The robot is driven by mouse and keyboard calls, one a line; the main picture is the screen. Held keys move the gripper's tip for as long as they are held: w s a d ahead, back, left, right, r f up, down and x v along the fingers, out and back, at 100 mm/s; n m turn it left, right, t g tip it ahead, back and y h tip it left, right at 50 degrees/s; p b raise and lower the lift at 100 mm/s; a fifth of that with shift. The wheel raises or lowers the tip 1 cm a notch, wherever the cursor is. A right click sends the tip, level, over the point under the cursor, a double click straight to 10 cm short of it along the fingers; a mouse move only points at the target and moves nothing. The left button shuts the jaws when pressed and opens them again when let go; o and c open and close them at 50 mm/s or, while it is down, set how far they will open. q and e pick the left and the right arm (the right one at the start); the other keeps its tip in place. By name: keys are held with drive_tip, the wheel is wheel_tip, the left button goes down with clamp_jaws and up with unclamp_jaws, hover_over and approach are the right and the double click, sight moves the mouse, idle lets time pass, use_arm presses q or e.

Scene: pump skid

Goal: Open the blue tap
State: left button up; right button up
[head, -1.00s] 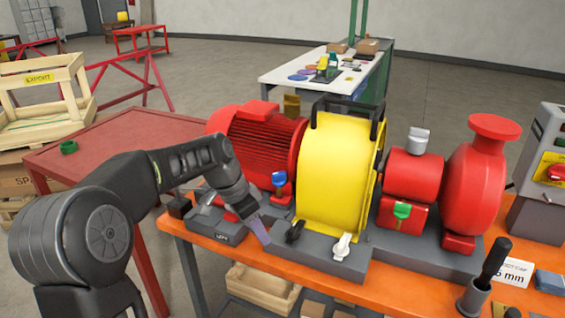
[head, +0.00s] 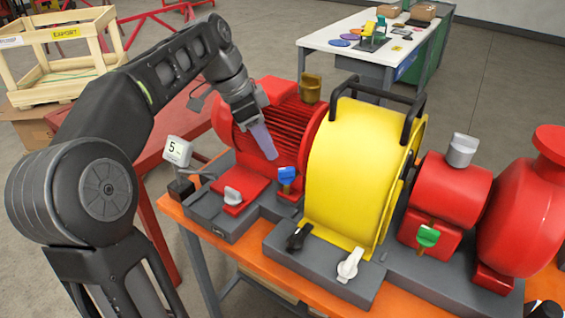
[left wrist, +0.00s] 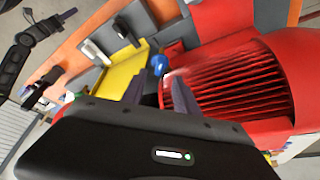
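The blue tap (head: 288,176) has its handle on a small red block, between the red ribbed motor (head: 283,122) and the yellow guard (head: 350,170). In the left wrist view the blue tap (left wrist: 160,65) shows just beyond the gap between my fingertips. My left gripper (head: 264,142) is above and left of the tap in the head view, in front of the motor. The wrist view shows its two fingers (left wrist: 158,90) apart, with nothing between them. It appears apart from the tap.
Other taps stand close by: black (head: 298,238), white (head: 349,264), grey (head: 233,196), brown (head: 311,88) and green (head: 428,237). A small display reading 5 (head: 177,151) stands at the skid's left. The orange bench (head: 250,263) has a narrow bare strip in front.

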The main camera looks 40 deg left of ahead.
sight(282, 169)
use_arm(q)
drive_tip(key=b+x, duration=0.1)
drive_tip(key=x, duration=0.7)
clamp_jaws()
idle(0.4)
